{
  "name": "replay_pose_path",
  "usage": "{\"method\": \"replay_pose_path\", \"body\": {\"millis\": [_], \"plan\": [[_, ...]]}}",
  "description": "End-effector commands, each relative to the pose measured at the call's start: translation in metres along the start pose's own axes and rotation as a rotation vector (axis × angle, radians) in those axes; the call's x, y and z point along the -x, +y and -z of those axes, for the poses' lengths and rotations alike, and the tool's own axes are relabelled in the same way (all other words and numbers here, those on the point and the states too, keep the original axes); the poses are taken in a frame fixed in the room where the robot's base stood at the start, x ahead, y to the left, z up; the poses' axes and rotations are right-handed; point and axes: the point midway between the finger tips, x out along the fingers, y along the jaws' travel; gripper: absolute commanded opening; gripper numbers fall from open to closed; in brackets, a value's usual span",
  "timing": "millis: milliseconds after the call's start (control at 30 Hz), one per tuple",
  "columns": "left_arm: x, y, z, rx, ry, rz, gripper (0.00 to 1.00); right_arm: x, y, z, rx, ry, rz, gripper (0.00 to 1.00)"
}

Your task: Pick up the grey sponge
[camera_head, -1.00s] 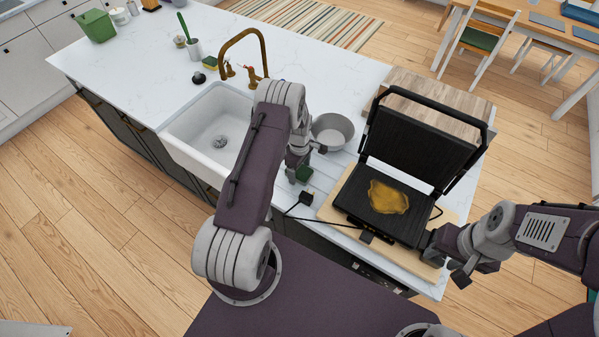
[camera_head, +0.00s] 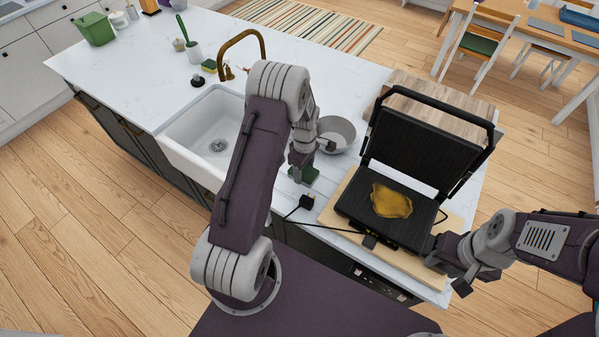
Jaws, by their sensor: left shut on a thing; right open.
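My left gripper (camera_head: 311,163) is low over the counter's front edge, just right of the sink and in front of the grey bowl. It is shut on a small dark green block (camera_head: 309,175), which looks like the sponge. Only its green side shows clearly; the fingers and wrist hide part of it, and I see no grey face. I cannot tell whether it touches the counter. My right gripper (camera_head: 460,280) is open and empty beside the front right corner of the grill.
An open contact grill (camera_head: 416,140) with a yellow-brown patch stands on a wooden board (camera_head: 343,216). A grey bowl (camera_head: 337,134) and white sink (camera_head: 205,135) flank my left gripper. A cable and plug (camera_head: 306,202) lie in front. A green-yellow sponge (camera_head: 209,67) sits behind the sink.

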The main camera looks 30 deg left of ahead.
Motion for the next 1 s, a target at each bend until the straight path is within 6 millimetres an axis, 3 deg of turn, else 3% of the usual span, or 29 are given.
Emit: {"method": "replay_pose_path", "body": {"millis": [300,500,733,767,867,1000], "plan": [[0.038,-0.034,-0.057,-0.004,0.000,-0.003,0.21,-0.024,0.001,-0.002,0.000,0.000,0.000,0.41],[0.048,-0.043,-0.069,-0.001,0.000,0.000,0.21,-0.026,0.001,-0.003,0.000,0.000,0.000,0.41],[0.049,-0.043,-0.070,0.000,0.000,0.000,0.21,-0.025,0.001,-0.003,0.000,0.000,0.000,0.41],[0.049,-0.043,-0.070,0.000,0.000,0.000,0.52,-0.025,0.001,-0.003,0.000,0.000,0.000,0.41],[0.049,-0.043,-0.070,0.000,0.000,0.000,0.25,-0.025,0.001,-0.003,0.000,0.000,0.000,0.41],[0.049,-0.043,-0.070,-0.014,0.000,0.000,0.25,-0.025,0.001,-0.003,0.000,0.000,0.000,0.41]]}}
